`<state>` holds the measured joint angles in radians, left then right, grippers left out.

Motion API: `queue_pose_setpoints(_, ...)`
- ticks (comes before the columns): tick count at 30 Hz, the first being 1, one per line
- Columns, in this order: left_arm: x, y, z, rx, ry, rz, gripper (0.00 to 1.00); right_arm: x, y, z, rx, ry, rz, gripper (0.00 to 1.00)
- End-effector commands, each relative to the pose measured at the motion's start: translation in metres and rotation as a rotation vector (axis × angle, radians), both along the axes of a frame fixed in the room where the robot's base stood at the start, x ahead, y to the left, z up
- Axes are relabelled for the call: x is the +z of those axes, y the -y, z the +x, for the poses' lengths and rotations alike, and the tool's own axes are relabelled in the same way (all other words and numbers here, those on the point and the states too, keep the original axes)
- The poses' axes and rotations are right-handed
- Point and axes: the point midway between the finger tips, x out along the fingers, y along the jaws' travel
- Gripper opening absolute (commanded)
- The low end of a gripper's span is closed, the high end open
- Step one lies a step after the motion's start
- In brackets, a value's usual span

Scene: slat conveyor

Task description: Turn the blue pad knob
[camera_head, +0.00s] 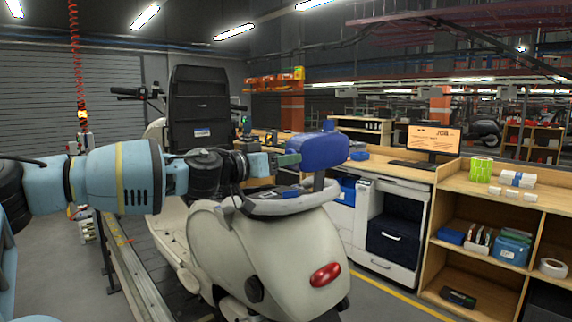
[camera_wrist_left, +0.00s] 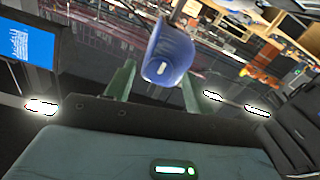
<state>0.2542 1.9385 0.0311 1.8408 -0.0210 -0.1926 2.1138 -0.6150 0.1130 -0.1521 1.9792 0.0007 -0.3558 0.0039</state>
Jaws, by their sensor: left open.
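The blue pad (camera_head: 323,151) sits at the top of a post behind the scooter's seat. It also shows in the left wrist view (camera_wrist_left: 170,48), upper centre, with a small pale mark on its face; I cannot tell whether that mark is a knob or a highlight. My left gripper (camera_head: 288,160) reaches in from the left, its green fingers close to the pad's left side. In the left wrist view the fingers (camera_wrist_left: 155,82) are apart, with the pad between and beyond their tips. I cannot tell whether they touch it. My right gripper is not in view.
The cream scooter (camera_head: 265,250) stands on the slat conveyor (camera_head: 140,285), with its grey rear rack (camera_head: 285,204) under the pad. A wooden workbench (camera_head: 400,170) with shelves and a white cabinet (camera_head: 392,240) stands to the right. Open floor lies at the front right.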

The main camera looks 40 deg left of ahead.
Motion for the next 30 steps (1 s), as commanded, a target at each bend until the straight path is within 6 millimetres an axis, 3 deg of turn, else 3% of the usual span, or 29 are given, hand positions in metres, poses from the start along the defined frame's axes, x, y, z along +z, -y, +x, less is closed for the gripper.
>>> queue_pose_setpoints(11, 0.0019, 0.0007, 0.0029, -0.001, 0.002, 0.001, 0.54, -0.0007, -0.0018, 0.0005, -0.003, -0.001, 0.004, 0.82)
queue_pose_setpoints(21, 0.0015, 0.0007, 0.0029, -0.001, 0.002, 0.001, 0.1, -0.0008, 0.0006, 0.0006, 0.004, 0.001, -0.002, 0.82)
queue_pose_setpoints(30, 0.0011, 0.0007, 0.0029, -0.001, 0.004, 0.034, 0.09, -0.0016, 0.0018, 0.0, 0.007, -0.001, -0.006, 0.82)
